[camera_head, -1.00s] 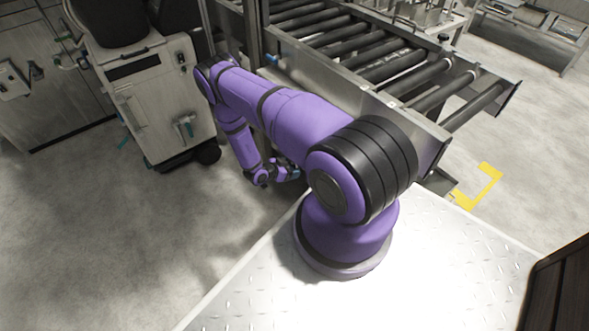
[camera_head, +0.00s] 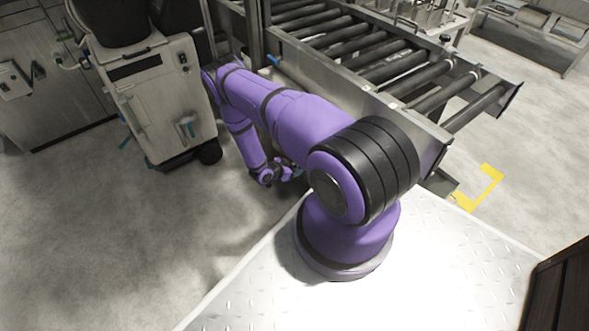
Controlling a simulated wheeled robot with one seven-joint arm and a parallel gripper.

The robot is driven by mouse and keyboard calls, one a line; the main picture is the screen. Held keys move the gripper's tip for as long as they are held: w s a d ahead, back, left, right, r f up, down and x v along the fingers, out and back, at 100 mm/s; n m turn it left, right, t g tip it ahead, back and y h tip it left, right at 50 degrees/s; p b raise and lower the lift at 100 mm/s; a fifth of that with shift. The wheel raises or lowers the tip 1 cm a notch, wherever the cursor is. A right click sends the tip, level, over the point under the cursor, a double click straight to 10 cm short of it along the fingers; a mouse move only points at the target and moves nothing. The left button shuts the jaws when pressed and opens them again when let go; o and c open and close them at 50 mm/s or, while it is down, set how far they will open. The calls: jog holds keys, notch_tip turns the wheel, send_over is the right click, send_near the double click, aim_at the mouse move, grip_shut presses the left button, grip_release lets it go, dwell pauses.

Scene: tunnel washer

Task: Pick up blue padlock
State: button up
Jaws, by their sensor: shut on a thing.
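My gripper (camera_head: 291,173) is small in the head view, low beside the front edge of my base, with my upper arm and shoulder partly in front of it. It is shut on a small bluish thing (camera_head: 298,172) at its fingertips, most likely the blue padlock. The thing is mostly hidden, and its shape cannot be made out. Whether it touches anything below cannot be told. No other padlock can be made out in view.
A roller conveyor (camera_head: 437,127) with a metal side stands just beyond my arm. A pale machine on wheels (camera_head: 150,95) is at the upper left, close to my elbow. Open concrete floor (camera_head: 90,235) lies to the left. A yellow floor mark (camera_head: 489,188) is at the right.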

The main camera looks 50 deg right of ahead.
jog(key=shift+r, duration=0.7)
jog(key=w+a, duration=0.4)
jog(key=a, duration=1.3)
jog(key=shift+a, duration=0.3)
jog(key=shift+w, duration=0.15)
